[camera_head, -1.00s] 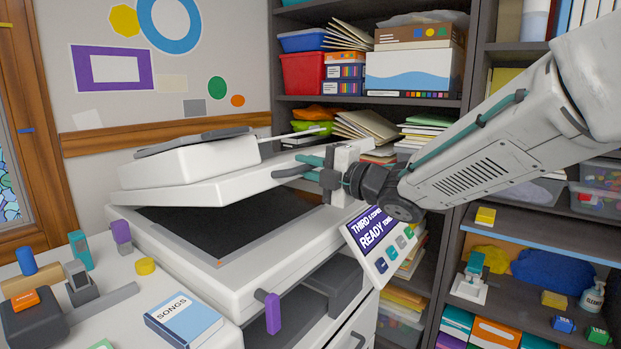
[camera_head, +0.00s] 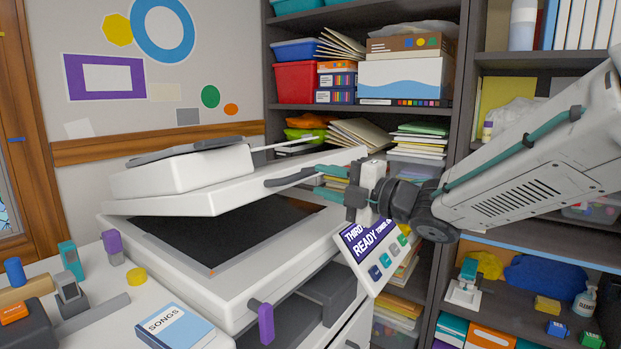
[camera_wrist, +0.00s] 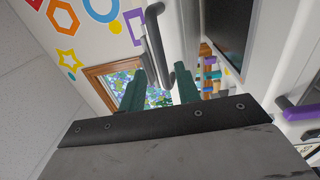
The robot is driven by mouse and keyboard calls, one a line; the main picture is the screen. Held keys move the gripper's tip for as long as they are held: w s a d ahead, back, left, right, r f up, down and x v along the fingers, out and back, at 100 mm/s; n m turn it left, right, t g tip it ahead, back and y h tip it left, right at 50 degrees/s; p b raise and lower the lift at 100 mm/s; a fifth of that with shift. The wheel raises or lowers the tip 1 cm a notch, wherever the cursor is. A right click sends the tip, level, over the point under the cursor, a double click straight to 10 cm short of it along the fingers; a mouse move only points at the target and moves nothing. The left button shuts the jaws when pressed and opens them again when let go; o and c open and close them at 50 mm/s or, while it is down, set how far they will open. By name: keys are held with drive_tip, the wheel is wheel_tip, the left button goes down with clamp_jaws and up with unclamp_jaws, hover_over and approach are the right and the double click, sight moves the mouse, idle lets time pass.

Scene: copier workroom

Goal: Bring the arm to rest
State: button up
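My gripper (camera_head: 326,180) is at the right of the copier (camera_head: 245,290), just off the free edge of its raised lid (camera_head: 225,185). Its two teal fingers are apart with nothing between them; they also show in the wrist view (camera_wrist: 161,85). The dark lid handle (camera_head: 290,178) is just beyond the fingertips, and it also shows in the wrist view (camera_wrist: 155,45). I see no contact. The lid stands partly open over the dark glass (camera_head: 225,235).
The copier's display panel (camera_head: 372,255) is just below my gripper. Shelves (camera_head: 455,130) with boxes and paper stand behind. At the left, a table (camera_head: 110,325) holds a blue SONGS book (camera_head: 176,325) and small items. A purple-ended handle (camera_head: 266,325) juts from the copier front.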

drive_tip(key=shift+s+d, duration=0.4)
drive_tip(key=shift+d, duration=0.1)
drive_tip(key=shift+f, duration=0.1)
